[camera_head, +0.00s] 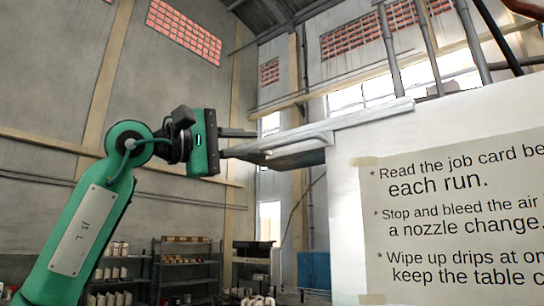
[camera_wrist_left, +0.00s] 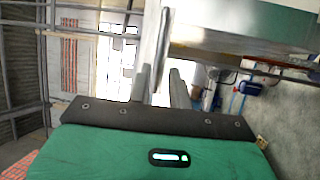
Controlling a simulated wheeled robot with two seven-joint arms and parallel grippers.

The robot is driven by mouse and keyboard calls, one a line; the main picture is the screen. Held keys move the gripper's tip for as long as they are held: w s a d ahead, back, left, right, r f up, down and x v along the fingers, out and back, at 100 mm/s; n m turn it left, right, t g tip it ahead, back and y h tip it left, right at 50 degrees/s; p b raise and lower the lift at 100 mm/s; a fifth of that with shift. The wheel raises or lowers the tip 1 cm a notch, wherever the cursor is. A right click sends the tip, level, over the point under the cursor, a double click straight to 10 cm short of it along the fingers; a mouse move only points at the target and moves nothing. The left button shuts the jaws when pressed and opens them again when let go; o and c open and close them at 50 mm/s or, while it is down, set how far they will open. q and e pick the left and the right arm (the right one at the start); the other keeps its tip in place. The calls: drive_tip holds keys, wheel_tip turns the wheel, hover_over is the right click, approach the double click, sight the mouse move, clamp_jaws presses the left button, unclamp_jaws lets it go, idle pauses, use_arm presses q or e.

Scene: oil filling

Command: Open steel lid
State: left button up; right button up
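The steel lid (camera_head: 370,116) is a thin grey plate along the top left of a white housing (camera_head: 345,215). It slants down to the left, past the housing's edge, with a pale rounded bar (camera_head: 300,145) at its near side. My left gripper (camera_head: 252,143) is at the plate's left end, its two fingers apart, one above and one below. A gap shows between the upper finger and the plate. In the left wrist view a shiny metal bar (camera_wrist_left: 163,48) stands just beyond and between the fingers (camera_wrist_left: 160,85); contact is unclear. My right gripper is not in view.
A paper notice (camera_head: 460,215) is taped to the housing's face. Shelves with small goods (camera_head: 185,265) stand far back on the left. Pipes (camera_head: 390,45) rise behind the housing.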

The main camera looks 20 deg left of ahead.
use_arm(q)
drive_tip(key=b+v, duration=0.1)
drive_tip(key=v, duration=0.3)
idle(0.5)
